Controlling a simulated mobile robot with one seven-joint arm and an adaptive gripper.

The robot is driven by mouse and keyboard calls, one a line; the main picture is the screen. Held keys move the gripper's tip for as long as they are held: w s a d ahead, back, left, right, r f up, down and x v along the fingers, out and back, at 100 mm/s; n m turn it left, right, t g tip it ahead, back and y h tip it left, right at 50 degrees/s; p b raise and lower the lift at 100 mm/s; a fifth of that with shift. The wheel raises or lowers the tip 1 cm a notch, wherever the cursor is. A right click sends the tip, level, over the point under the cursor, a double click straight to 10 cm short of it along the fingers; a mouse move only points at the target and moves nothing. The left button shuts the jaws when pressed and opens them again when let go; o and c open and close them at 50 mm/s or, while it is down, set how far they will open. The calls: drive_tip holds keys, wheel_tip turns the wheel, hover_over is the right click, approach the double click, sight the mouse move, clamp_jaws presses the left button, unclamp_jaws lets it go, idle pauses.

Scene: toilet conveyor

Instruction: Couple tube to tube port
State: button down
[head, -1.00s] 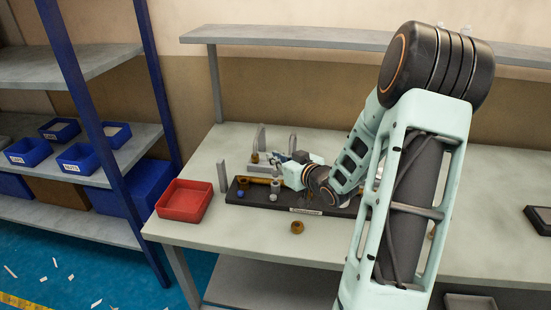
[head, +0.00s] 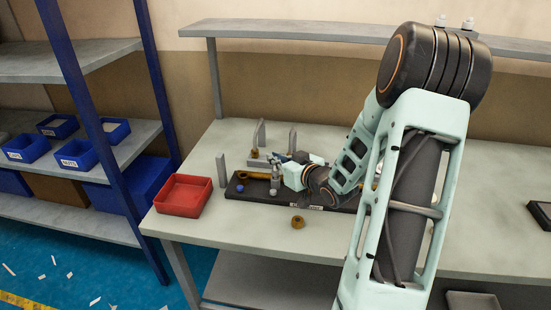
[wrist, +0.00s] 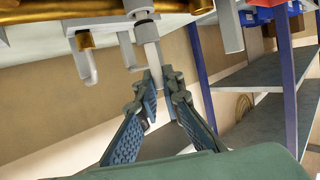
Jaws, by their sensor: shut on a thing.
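My gripper (wrist: 163,88) is shut on a pale tube (wrist: 153,58) in the wrist view. The tube's far end meets a grey collar (wrist: 145,30) next to a brass pipe (wrist: 200,12); I cannot tell whether the tube is seated in it. In the head view my gripper (head: 281,158) is low over the dark board, and my wrist hides part of it. The brass pipe (head: 252,174) lies along the board, with a grey fitting (head: 274,187) at its right end. Which part is the tube port is unclear.
The dark board (head: 255,196) lies on the grey table (head: 235,232). Grey upright posts (head: 221,172) stand around it. A red bin (head: 183,195) is at left, a blue knob (head: 239,188) on the board, and a brass ring (head: 298,222) in front. The table's front left is clear.

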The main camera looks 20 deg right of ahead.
drive_tip(key=shift+f+b, duration=0.55)
drive_tip(key=shift+f, duration=0.15)
drive_tip(key=c, duration=2)
unclamp_jaws()
drive_tip(key=v, duration=1.2)
